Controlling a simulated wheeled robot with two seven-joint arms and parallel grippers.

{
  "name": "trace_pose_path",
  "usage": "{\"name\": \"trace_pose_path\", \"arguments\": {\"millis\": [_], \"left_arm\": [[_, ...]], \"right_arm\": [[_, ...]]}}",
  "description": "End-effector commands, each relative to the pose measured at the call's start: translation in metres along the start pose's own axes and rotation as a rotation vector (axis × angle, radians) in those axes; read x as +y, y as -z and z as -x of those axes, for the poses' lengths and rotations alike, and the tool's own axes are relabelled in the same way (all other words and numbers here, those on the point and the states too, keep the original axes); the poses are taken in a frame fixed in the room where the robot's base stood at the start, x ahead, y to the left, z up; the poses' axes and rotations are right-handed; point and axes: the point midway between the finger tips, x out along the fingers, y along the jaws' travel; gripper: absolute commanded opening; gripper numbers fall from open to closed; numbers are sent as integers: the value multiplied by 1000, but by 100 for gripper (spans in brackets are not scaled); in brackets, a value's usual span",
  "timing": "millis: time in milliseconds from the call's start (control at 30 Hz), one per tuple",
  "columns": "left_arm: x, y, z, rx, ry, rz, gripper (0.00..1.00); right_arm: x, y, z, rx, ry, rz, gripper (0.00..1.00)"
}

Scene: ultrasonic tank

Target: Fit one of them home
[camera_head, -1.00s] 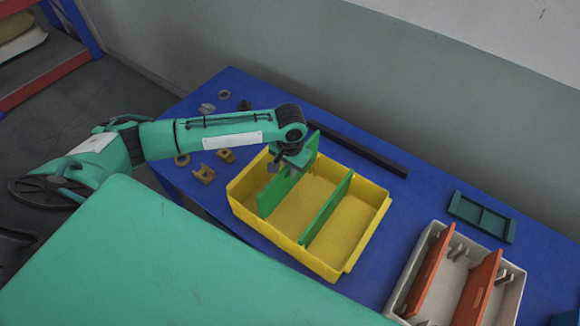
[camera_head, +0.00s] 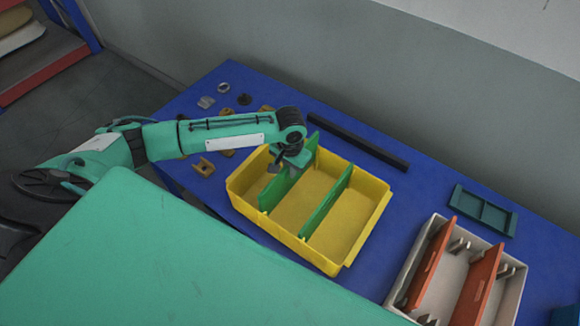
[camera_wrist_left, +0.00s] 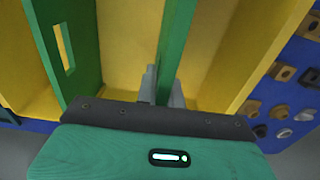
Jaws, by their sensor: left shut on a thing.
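The yellow bin (camera_head: 352,262) stands on the blue table. My left gripper (camera_head: 290,163) is above its left part, shut on the top edge of a green divider (camera_head: 276,192). This divider stands upright across the bin; its lower edge and whether it sits in slots are hidden. A second green divider (camera_head: 328,205) stands across the middle, roughly parallel. In the left wrist view, the gripper fingers (camera_wrist_left: 163,88) pinch the held divider (camera_wrist_left: 177,35), and the other divider (camera_wrist_left: 62,50), with an oblong slot, is to the left. My right gripper is out of view.
A white bin (camera_head: 515,297) with orange dividers (camera_head: 430,262) stands to the right. A dark green tray (camera_head: 482,211) and a black bar (camera_head: 357,142) lie behind. Small loose parts (camera_head: 204,166) lie at the left. The blue table (camera_head: 405,200) between the bins is clear.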

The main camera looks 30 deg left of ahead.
Motion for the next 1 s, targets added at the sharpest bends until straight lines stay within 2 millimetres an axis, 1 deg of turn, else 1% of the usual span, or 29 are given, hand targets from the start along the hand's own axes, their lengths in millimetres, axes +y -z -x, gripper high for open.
{"name": "trace_pose_path", "arguments": {"millis": [1000], "left_arm": [[0, 0, -36, 0, 0, 1, 0]], "right_arm": [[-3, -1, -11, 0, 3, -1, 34]]}}
